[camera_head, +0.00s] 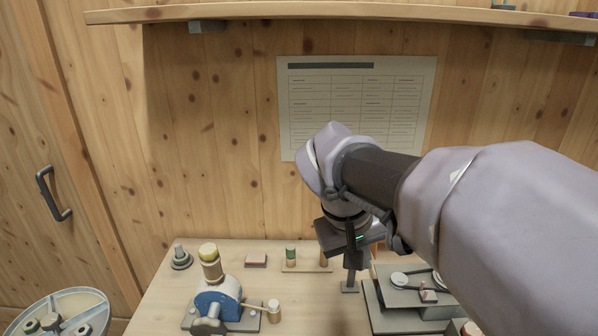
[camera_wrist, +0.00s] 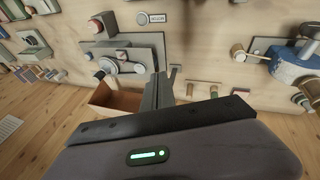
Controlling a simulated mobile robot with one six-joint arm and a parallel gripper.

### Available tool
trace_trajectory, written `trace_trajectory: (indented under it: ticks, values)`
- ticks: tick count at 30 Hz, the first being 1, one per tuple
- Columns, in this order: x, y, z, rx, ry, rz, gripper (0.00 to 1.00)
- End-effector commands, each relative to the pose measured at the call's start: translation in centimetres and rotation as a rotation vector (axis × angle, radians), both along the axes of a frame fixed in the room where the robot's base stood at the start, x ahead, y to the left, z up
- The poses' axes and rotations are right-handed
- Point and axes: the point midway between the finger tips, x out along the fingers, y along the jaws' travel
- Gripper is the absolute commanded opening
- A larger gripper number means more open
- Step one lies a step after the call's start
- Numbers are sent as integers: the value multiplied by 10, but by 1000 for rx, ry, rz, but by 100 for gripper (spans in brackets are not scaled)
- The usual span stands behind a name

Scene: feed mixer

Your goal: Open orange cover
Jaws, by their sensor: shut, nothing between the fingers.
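No part is plainly recognisable as an orange cover. An orange-brown open box shape (camera_wrist: 117,97) sits beside the grey machine in the wrist view, and I cannot tell whether it is the cover. The grey machine (camera_head: 405,310), with round knobs, stands at the right of the table and also shows in the wrist view (camera_wrist: 125,60). My gripper (camera_head: 350,288) is shut and empty, pointing down just left of the grey machine in the head view. In the wrist view its fingers (camera_wrist: 168,76) reach toward the machine, beside the box. My arm hides part of the right side.
A blue machine (camera_head: 218,300) with a yellow-topped cylinder stands at the left of the table. A small red block (camera_head: 256,260) and a green-topped peg (camera_head: 291,255) are at the back. A shelf (camera_head: 330,12) runs overhead. Bare tabletop (camera_head: 310,310) lies between the machines.

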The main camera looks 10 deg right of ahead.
Motion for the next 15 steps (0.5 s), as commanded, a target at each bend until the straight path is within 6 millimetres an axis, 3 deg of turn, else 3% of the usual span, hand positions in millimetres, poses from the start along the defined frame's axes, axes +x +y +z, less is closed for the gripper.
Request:
trace_trajectory:
  ticks: [8,12,15]
  values:
    - [123,-78,-4,-436,189,61,0]
    - [209,-119,-25,-781,289,79,0]
    - [253,-132,-45,-1004,324,80,0]
